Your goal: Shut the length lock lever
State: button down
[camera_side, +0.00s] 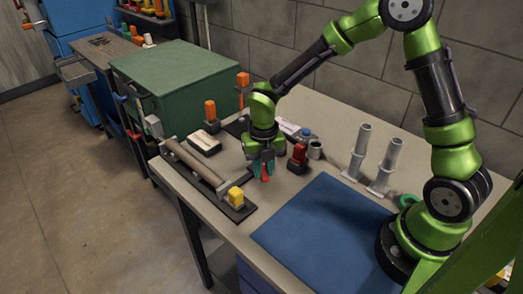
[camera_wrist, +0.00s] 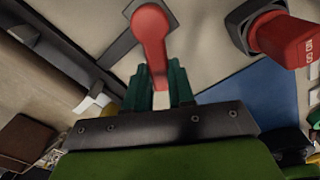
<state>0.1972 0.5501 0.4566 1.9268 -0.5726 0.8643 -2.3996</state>
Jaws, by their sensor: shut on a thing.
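The red lever (camera_wrist: 151,38), which I take to be the length lock lever, has a rounded far end. It runs down between the two dark green fingers of my gripper (camera_wrist: 160,76) in the wrist view, and they are shut on it. In the side view my gripper (camera_side: 263,170) points down low over the table, and a small red part of the lever (camera_side: 266,172) shows at the fingers. The lever's pivot and how far it is turned cannot be made out.
A red block on a dark base (camera_side: 299,155) stands close right of my gripper, also in the wrist view (camera_wrist: 284,38). A blue mat (camera_side: 325,225) is bare; two grey stands (camera_side: 385,165) rise behind.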

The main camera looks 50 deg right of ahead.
aim_at(263, 171)
jog(key=shift+r, duration=0.1)
jog(key=c, duration=1)
grip_release()
jog(key=shift+o, duration=0.2)
notch_tip(263, 171, up, 17)
